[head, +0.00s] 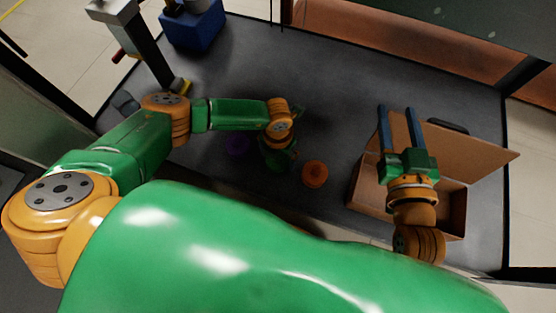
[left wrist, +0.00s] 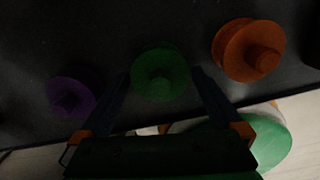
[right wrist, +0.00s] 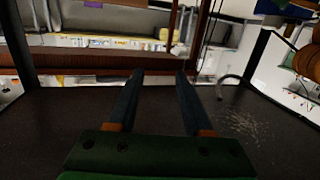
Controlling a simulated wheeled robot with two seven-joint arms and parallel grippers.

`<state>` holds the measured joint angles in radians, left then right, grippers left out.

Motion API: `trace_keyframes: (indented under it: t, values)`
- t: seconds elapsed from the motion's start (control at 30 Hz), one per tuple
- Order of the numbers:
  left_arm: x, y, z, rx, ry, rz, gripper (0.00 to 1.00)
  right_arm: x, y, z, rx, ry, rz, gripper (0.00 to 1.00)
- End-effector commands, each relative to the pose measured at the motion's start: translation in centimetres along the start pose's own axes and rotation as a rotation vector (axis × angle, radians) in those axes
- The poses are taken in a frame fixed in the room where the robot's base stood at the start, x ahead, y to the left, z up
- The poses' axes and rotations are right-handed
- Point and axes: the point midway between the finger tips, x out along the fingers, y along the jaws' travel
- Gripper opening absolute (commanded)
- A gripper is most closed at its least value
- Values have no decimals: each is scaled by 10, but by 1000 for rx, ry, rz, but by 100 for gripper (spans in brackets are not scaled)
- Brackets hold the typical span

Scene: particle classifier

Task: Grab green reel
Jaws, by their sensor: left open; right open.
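The green reel (left wrist: 160,75) lies on the dark table in the left wrist view, with a round flange and a raised hub. My left gripper (left wrist: 161,78) is open above it, with one fingertip on each side of the reel; I cannot tell whether they touch it. In the head view my left gripper (head: 280,158) points down at the table, and its wrist and hand largely hide the reel. My right gripper (head: 396,107) is open and empty over the cardboard box; its spread fingers (right wrist: 159,73) also show in the right wrist view.
An orange reel (head: 315,173) lies right of the left gripper, and a purple reel (head: 237,145) lies left of it. The open cardboard box (head: 452,150) stands at the right of the table. A blue container (head: 192,25) is at the back left. The back middle of the table is clear.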

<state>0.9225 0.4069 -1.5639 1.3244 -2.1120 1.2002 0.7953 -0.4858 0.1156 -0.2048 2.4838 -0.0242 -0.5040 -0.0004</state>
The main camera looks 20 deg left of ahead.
Motion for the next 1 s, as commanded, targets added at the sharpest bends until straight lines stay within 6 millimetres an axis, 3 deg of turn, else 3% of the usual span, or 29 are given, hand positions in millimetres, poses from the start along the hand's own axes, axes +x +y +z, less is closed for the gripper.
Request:
trace_keyframes:
  t: [0.23,0.5,0.8,1.0]
  values:
    - [6,0,0,0,0,0,100,-1,-4,-35,-4,185,-9,50]
    - [6,0,0,0,0,0,100,-2,-4,-39,-4,203,-10,50]
    - [6,0,0,0,0,0,23,-2,-4,-38,-4,201,-10,50]
    - [5,0,0,0,0,0,23,-2,-4,-38,-4,200,-9,50]
